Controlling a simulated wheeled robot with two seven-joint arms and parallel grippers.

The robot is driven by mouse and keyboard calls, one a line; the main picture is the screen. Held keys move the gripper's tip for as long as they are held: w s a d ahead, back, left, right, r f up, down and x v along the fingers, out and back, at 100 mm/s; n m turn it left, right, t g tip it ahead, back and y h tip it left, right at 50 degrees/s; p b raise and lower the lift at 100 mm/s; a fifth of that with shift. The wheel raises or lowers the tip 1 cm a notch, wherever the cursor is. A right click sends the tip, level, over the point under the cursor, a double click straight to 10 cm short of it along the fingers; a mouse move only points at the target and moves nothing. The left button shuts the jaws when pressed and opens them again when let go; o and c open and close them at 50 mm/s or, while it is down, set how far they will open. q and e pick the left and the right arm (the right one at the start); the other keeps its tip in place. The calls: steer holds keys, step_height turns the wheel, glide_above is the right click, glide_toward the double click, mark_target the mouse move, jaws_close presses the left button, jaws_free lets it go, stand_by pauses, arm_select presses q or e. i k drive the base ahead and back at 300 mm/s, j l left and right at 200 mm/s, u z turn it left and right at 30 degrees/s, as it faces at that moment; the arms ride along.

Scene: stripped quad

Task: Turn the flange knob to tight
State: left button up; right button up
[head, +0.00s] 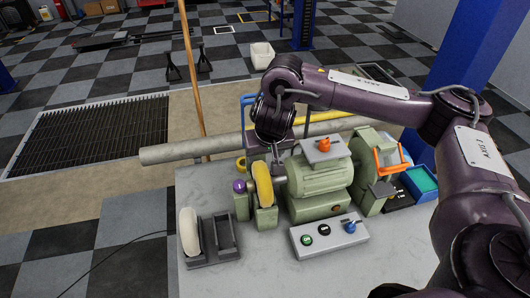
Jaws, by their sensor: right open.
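A green bench machine (318,180) stands on the grey table, with a yellow wheel (263,184) on its left end. A small purple knob (239,186) sits just left of that wheel, by a green support; it looks like the flange knob. Whether it is loose or tight cannot be told. My right gripper (275,160) points down above and behind the yellow wheel, up and right of the purple knob. It is open and apart from the knob. Its fingertips are small and partly hidden. My left gripper is not in view.
A grey control box (327,237) with buttons and a blue knob (350,227) stands in front. A pale wheel (189,231) sits in a dark rack (228,237) at left. An orange knob (324,145) tops the machine. A long grey pipe (175,154) lies behind.

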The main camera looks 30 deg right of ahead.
mark_target(240, 187)
steer(key=k, duration=1.5)
